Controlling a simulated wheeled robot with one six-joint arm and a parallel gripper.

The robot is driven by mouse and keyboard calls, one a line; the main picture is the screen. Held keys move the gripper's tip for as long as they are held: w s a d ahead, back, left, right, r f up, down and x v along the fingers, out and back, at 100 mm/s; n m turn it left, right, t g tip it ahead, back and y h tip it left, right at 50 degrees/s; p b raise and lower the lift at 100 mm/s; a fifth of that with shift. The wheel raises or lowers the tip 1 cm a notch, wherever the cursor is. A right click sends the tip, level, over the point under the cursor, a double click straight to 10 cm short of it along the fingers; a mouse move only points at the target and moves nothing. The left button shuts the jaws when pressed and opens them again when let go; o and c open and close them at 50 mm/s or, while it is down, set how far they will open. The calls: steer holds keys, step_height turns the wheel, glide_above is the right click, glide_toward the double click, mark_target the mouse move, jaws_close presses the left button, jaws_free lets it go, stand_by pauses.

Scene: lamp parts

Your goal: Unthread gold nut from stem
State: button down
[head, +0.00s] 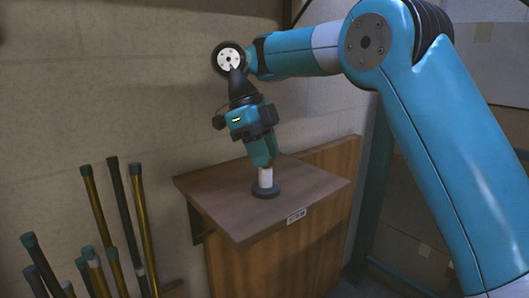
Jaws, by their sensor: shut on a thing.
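A pale, upright stem (265,178) rises from a round dark base (265,190) on the small wooden shelf table (225,199). My gripper (265,163) points down from above and is shut at the top of the stem. A small brownish-gold patch shows at the fingertips. I take it for the gold nut, most of which the fingers hide. Whether the nut is still on the thread cannot be seen.
The wooden top has free room around the dark base. Several dark and gold tubes (120,210) with teal caps stand at the lower left. A block wall (110,80) is close behind, and a wooden panel (330,160) edges the table's right.

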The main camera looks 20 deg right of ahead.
steer(key=shift+f+n, duration=0.1)
steer(key=shift+n, duration=0.2)
steer(key=c, duration=1.6)
jaws_free()
jaws_close()
steer(key=shift+r+p, duration=0.9)
steer(key=shift+r, duration=0.05)
steer(key=shift+r+p, duration=2.25)
steer(key=shift+p, duration=0.3)
steer(key=shift+r, duration=0.1)
step_height(320, 180, up, 4)
steer(key=p, duration=0.4)
steer(key=shift+p, duration=0.35)
